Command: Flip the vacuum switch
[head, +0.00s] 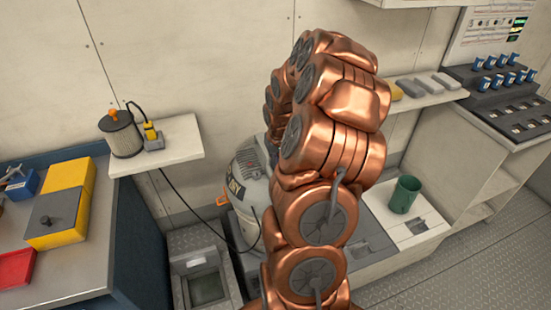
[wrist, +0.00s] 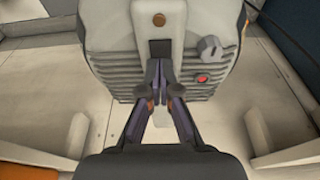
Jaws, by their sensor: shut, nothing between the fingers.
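The vacuum (head: 243,190) is a grey canister with dark lettering, standing low by the wall in the head view. My copper arm hides its right part. In the wrist view its grey ribbed housing (wrist: 115,60) fills the upper middle. A dark rectangular recess (wrist: 160,47), perhaps the switch, lies just beyond my fingertips. A grey knob (wrist: 209,47) and a small red button (wrist: 201,79) sit to its right. My gripper (wrist: 159,70) is shut and empty, its tips at or just short of the recess; contact cannot be told. The head view does not show the gripper.
A small shelf (head: 180,148) with a filter canister (head: 120,134) is on the wall left of the vacuum. A workbench (head: 88,265) with yellow boxes stands at far left. A green cup (head: 404,194) stands right of my arm. Open floor (head: 455,265) lies at lower right.

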